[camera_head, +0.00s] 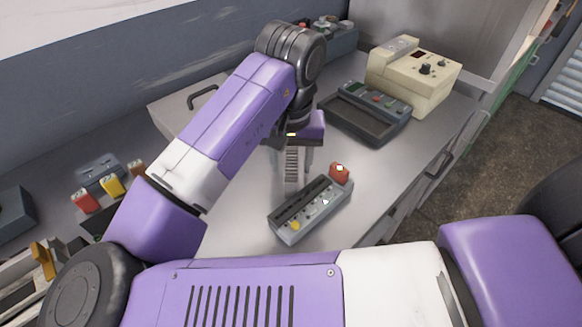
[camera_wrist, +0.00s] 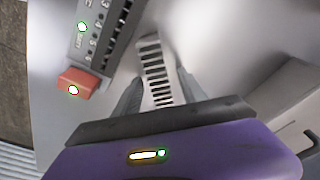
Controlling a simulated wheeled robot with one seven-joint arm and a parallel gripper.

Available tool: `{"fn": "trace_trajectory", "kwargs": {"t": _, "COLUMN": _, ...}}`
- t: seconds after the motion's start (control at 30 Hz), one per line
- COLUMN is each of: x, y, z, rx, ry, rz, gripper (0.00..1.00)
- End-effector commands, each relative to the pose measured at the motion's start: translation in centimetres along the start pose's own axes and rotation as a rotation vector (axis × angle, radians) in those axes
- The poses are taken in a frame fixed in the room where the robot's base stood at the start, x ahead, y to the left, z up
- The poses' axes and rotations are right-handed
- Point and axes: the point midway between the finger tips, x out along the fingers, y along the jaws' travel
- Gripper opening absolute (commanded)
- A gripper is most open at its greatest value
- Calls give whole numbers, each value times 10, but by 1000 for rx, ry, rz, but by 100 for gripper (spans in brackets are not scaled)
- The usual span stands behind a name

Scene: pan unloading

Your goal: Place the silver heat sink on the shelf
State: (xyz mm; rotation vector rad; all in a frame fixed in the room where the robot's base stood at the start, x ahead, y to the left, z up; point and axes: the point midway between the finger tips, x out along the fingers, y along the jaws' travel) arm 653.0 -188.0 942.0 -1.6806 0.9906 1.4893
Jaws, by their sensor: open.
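The silver heat sink (camera_head: 292,170) is a narrow finned block on the grey metal worktop, upright or nearly so in the head view. My gripper (camera_head: 291,158) points down over it, jaws open, with a finger on either side. In the wrist view, the fins of the heat sink (camera_wrist: 155,72) show between the two grey fingers of my gripper (camera_wrist: 159,85). Its near end is hidden by the gripper body. I cannot tell whether either finger touches it. I cannot make out for certain which surface is the shelf.
A dark grey console (camera_head: 366,112) and a cream instrument (camera_head: 415,75) stand behind right. A handled metal box (camera_head: 186,110) is behind left. The worktop's right edge is open to the floor.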

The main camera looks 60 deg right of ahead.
Motion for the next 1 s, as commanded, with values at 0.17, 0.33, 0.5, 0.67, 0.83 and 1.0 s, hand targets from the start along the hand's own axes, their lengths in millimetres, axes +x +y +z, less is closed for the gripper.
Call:
{"fn": "trace_trajectory", "kwargs": {"t": 0.17, "x": 8, "y": 0, "z": 0, "rx": 1, "ry": 1, "rz": 1, "gripper": 49}}
{"fn": "trace_trajectory", "kwargs": {"t": 0.33, "x": 7, "y": 0, "z": 0, "rx": 1, "ry": 1, "rz": 0, "gripper": 47}}
{"fn": "trace_trajectory", "kwargs": {"t": 0.5, "x": 7, "y": 0, "z": 0, "rx": 1, "ry": 1, "rz": 0, "gripper": 14}}
{"fn": "trace_trajectory", "kwargs": {"t": 0.67, "x": 7, "y": 0, "z": 0, "rx": 1, "ry": 1, "rz": 0, "gripper": 0}}
{"fn": "trace_trajectory", "kwargs": {"t": 0.83, "x": 7, "y": 0, "z": 0, "rx": 1, "ry": 1, "rz": 0, "gripper": 0}}
{"fn": "trace_trajectory", "kwargs": {"t": 1.0, "x": 5, "y": 0, "z": 0, "rx": 1, "ry": 1, "rz": 0, "gripper": 0}}
